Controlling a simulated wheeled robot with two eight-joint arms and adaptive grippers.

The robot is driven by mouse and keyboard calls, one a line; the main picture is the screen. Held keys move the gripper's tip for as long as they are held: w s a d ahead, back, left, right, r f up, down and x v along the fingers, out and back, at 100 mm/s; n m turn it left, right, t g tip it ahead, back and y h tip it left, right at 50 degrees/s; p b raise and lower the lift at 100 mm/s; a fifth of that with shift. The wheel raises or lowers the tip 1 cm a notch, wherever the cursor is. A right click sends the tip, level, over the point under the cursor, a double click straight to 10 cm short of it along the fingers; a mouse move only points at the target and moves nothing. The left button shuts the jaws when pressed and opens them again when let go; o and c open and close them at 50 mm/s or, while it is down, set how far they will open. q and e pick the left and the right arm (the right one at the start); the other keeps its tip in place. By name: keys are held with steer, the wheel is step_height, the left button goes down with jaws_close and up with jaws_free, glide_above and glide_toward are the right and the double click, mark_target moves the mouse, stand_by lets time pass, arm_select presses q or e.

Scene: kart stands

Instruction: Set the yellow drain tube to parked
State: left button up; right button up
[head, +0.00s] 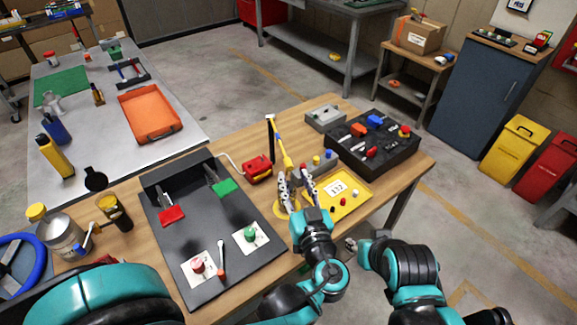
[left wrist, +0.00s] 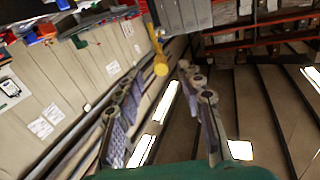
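In the left wrist view the tube (left wrist: 156,48) ends in a round yellow tip, ahead of the fingers. My left gripper (head: 296,182) is just below the tube's lower end in the head view. Its fingers are spread apart (left wrist: 162,118) with nothing between them; whether they touch the tube cannot be told. A yellow round piece (head: 279,211) shows partly behind the gripper.
A red box (head: 257,170) with a cable stands left of the post. A yellow tray (head: 357,196) with small parts lies right of my gripper. A black block (head: 392,158) with coloured parts and a grey box (head: 325,118) stand behind. A dark board (head: 206,238) fills the left.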

mark_target(290, 169)
arm_select(q)
steer(key=b+x, duration=0.1)
steer(key=x, duration=0.5)
steer(key=shift+s, duration=0.1)
jaws_close()
